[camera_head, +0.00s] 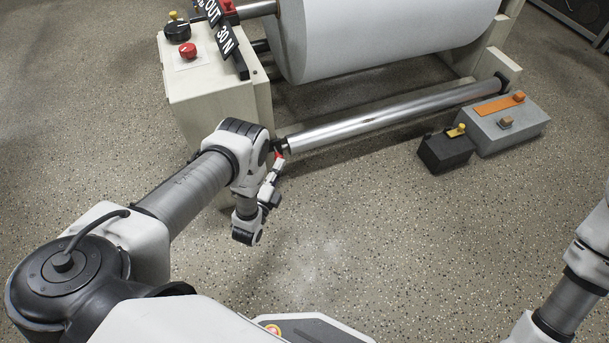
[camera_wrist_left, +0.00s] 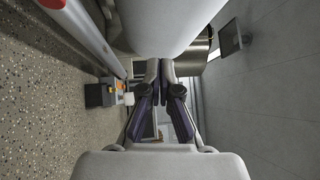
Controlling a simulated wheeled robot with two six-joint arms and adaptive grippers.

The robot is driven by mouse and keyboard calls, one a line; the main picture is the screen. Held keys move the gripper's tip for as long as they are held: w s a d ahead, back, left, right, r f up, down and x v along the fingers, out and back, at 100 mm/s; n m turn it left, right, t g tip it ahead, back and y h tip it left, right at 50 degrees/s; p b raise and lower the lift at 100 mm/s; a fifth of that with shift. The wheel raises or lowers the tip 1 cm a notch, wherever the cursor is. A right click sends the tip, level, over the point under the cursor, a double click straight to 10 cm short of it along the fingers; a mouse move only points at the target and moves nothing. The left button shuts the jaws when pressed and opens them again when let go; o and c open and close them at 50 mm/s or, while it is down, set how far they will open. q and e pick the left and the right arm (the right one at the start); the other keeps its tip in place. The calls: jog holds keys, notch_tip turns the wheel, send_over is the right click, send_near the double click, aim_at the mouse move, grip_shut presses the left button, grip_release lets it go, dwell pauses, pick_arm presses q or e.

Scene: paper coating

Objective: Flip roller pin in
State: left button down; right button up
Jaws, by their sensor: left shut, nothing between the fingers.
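The silver roller (camera_head: 390,115) runs low across the front of the machine, below the big white paper roll. A small red part, which looks like the roller pin (camera_head: 278,155), shows at its left end. It also shows at the upper left corner of the left wrist view (camera_wrist_left: 52,3). My left gripper (camera_head: 275,168) is just in front of that end, partly hidden by my own arm. In the left wrist view its fingers (camera_wrist_left: 166,75) are together and empty. Whether it touches the red part cannot be told. My right gripper is out of view.
The paper roll (camera_head: 385,35) hangs above the roller. A cream machine housing (camera_head: 215,100) with a red button (camera_head: 187,50) stands at left. A grey box (camera_head: 508,128) and a black box (camera_head: 446,152) sit at right. The speckled floor in front is clear.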

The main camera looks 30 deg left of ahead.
pick_arm(q)
jog(key=s+a+f+g+b, duration=0.1)
jog(key=s+f+b, duration=0.3)
jog(key=f, duration=0.9)
jog(key=shift+s, duration=0.65)
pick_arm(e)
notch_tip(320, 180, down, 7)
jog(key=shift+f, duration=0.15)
pick_arm(q)
jog(key=shift+b, duration=0.3)
jog(key=w+a+b, duration=0.4)
jog(key=w+b, duration=0.2)
jog(key=w, duration=0.6)
jog(key=shift+w+r, duration=0.25)
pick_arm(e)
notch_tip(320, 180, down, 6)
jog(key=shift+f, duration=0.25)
